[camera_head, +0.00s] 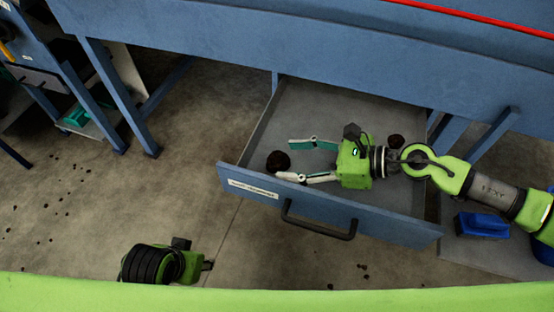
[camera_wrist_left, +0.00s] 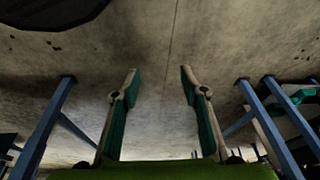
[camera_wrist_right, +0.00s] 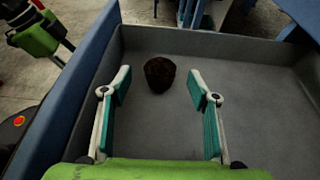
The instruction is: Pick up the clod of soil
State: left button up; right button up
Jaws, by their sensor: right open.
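A dark brown round clod of soil (camera_head: 278,161) lies in the open drawer near its left front corner. My right gripper (camera_head: 287,159) is open over the drawer, with its fingertips on either side of the clod. In the right wrist view the clod (camera_wrist_right: 160,75) sits centred between the fingertips; contact cannot be told. A second dark lump (camera_head: 395,141) lies deeper to the right in the drawer, beside my right wrist. My left gripper is away to the front left; its fingers (camera_wrist_left: 158,72) are open and empty in the left wrist view.
The blue-fronted drawer (camera_head: 395,228) has raised walls and a dark handle (camera_head: 318,227). The blue machine frame (camera_head: 200,32) overhangs its back. A blue object (camera_head: 482,225) sits to the right.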

aim_at(284, 161)
jog(key=x, duration=0.4)
jog(key=shift+a+f, duration=0.25)
jog(key=shift+a, duration=0.1)
jog(key=c, duration=1.2)
jog(key=shift+c, duration=0.2)
